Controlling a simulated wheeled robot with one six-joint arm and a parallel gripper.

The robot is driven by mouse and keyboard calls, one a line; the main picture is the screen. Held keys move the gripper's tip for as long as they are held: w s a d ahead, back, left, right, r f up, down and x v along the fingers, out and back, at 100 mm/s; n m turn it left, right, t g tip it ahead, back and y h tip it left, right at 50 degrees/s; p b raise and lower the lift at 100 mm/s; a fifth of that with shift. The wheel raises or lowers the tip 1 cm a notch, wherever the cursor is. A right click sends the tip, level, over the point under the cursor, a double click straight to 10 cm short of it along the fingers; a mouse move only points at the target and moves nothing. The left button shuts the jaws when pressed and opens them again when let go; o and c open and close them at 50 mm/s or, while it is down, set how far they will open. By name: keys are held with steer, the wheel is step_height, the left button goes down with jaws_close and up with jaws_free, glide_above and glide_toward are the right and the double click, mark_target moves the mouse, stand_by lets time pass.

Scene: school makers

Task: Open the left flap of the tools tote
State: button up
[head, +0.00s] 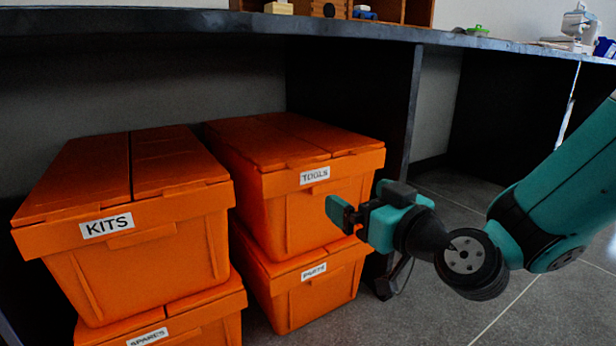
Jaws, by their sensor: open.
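The tools tote (336,197) is an orange lidded box with a white TOOLS label, under the workbench, on top of the parts tote (310,301). Its left flap (252,146) and right flap (318,134) both lie closed, meeting along a seam. My gripper (342,214) is in front of the tote's right front side, below the lid rim, with its jaws pointing left. It is open, with nothing seen between the jaws. I cannot tell whether it touches the tote's front. It hides part of the tote's lower right front.
The kits tote (150,262) stands close on the left, on the spares tote (215,326), with a narrow gap to the tools tote. The dark workbench top (200,22) overhangs the totes. A dark upright panel (400,110) stands to the right. Grey floor (540,310) is clear at right.

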steer(key=p, duration=0.5)
glide_toward(308, 167)
steer(key=w, duration=0.1)
steer(key=x, duration=0.8)
steer(key=shift+a+f, duration=0.15)
steer(key=shift+a, duration=0.2)
steer(key=shift+w+a, duration=0.3)
steer(key=shift+w, duration=0.2)
steer(key=c, duration=1.3)
steer(key=shift+r, duration=0.2)
